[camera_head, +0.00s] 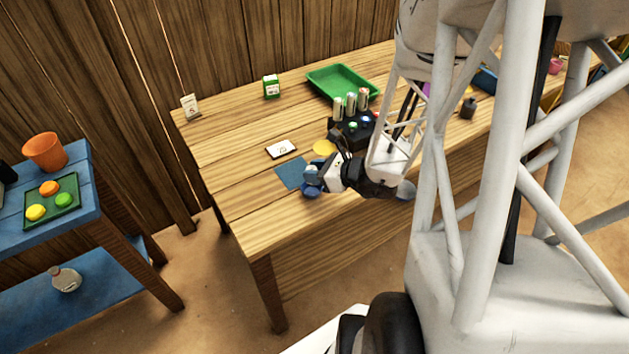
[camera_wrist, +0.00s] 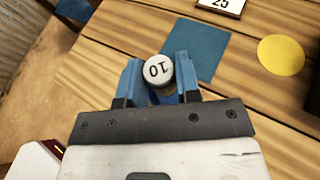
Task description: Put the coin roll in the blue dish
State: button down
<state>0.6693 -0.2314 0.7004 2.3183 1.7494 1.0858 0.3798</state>
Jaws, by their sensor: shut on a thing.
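My gripper (camera_wrist: 159,82) has blue fingers and is shut on a coin roll (camera_wrist: 158,70), whose pale round end reads "10" in the wrist view. A flat blue square (camera_head: 290,173) lies on the table just beyond the gripper. It also shows in the wrist view (camera_wrist: 200,48), partly behind the fingers and roll. No raised rim shows on it, so I cannot tell if it is the dish. The roll's height above the table is unclear.
A yellow disc (camera_head: 324,147) and a number card (camera_head: 281,149) lie near the blue square. A black stand with silver cylinders (camera_head: 351,103) and a green tray (camera_head: 341,80) are farther back. A blue side table (camera_head: 85,235) stands left.

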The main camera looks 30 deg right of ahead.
jog(key=shift+f, duration=0.25)
jog(key=shift+f, duration=1.65)
jog(key=shift+f, duration=0.15)
jog(key=c, duration=0.8)
grip_release()
jog(key=shift+v, duration=6)
